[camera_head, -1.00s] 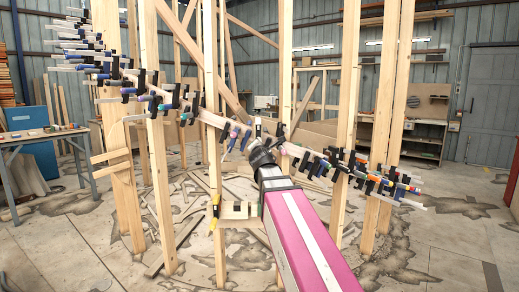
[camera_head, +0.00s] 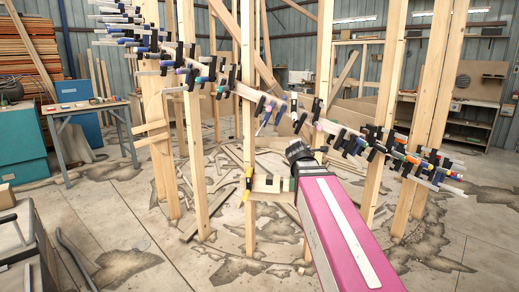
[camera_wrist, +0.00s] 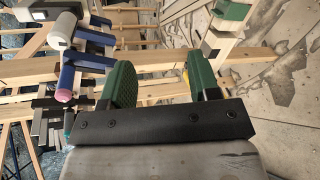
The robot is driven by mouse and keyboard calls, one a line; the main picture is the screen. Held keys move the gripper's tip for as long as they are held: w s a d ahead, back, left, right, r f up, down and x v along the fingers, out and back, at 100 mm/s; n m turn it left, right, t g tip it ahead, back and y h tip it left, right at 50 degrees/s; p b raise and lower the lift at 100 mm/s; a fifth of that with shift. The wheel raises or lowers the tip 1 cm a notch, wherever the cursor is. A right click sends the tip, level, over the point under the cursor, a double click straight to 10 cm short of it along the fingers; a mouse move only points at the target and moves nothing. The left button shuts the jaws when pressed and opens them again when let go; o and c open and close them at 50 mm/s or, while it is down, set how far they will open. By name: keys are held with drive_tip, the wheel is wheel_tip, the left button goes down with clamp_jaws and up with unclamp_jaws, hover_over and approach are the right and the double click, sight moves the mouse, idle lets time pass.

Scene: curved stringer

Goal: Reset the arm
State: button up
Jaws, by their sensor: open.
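My arm (camera_head: 345,235), with a pink upper face and a black wrist joint (camera_head: 299,151), reaches up from the bottom right in the head view. My gripper (camera_wrist: 162,78) shows in the wrist view with two green-padded fingers spread apart and nothing between them. Its fingertips cannot be made out clearly in the head view. The curved stringer (camera_head: 340,128) is a strip lined with many clamps, running from upper left to lower right across wooden posts. In the wrist view, blue and white clamps (camera_wrist: 75,60) show left of my fingers, apart from them.
Upright wooden posts (camera_head: 247,120) stand close around the arm. Loose boards (camera_head: 205,205) lie on the cracked floor. A workbench (camera_head: 88,106) and a teal cabinet (camera_head: 20,145) stand at left, a grey cart (camera_head: 30,245) at lower left. Open floor shows at front middle.

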drive_tip(key=s+d+f+m+g, duration=0.1)
drive_tip(key=s+f+m+g, duration=0.15)
drive_tip(key=f, duration=0.45)
drive_tip(key=s+f+m+g, duration=0.1)
drive_tip(key=f+m+g, duration=0.1)
drive_tip(key=f+m, duration=0.35)
drive_tip(key=s+f+m+g+y, duration=0.1)
drive_tip(key=s+f+m+g, duration=0.4)
drive_tip(key=s+f, duration=0.4)
drive_tip(key=s+a+f+m+g+y, duration=0.1)
drive_tip(key=s+f+m+g+y, duration=0.1)
drive_tip(key=s+f+m+g, duration=0.3)
drive_tip(key=s+f+m, duration=0.1)
drive_tip(key=s+f, duration=0.3)
drive_tip(key=f, duration=0.7)
drive_tip(key=shift+s+a+f, duration=0.2)
drive_tip(key=shift+a+f, duration=0.05)
drive_tip(key=shift+f, duration=0.1)
